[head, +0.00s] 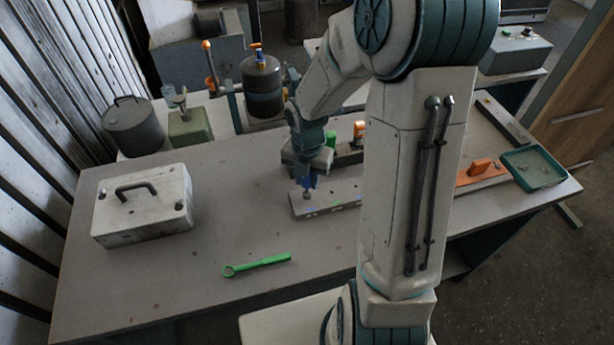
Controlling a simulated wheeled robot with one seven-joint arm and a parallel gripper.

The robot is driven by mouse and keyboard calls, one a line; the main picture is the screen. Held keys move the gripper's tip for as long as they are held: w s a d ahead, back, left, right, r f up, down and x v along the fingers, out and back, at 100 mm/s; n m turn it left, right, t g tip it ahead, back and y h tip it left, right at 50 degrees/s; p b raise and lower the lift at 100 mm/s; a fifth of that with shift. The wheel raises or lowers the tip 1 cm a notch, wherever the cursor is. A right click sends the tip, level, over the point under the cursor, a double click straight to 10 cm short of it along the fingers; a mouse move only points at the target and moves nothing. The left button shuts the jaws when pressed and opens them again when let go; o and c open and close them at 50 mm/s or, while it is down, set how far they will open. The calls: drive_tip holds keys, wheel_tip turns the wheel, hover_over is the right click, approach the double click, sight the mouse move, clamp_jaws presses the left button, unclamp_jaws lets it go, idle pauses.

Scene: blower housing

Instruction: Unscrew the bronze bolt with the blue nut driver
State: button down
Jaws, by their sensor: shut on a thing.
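My gripper (309,176) points down over the middle of the table. It is shut on a small blue tool, apparently the blue nut driver (308,184), whose grey lower end points down above or at a flat grey plate (325,199). I cannot tell whether the tip touches anything. The plate has small blue and green marks along its front edge. I cannot make out the bronze bolt; it may be hidden by the tool, my gripper or my arm.
A green ring wrench (257,264) lies on the bare front of the table (210,240). A white case (142,206) stands at left. Behind my gripper is a dark holder (347,158) with green and orange handles. A green tray (535,168) and orange block (481,165) are at right.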

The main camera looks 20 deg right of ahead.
drive_tip(key=shift+r+p, duration=1.4)
drive_tip(key=shift+r, duration=0.25)
drive_tip(key=shift+r+p, duration=0.4)
drive_tip(key=shift+r, duration=1.9)
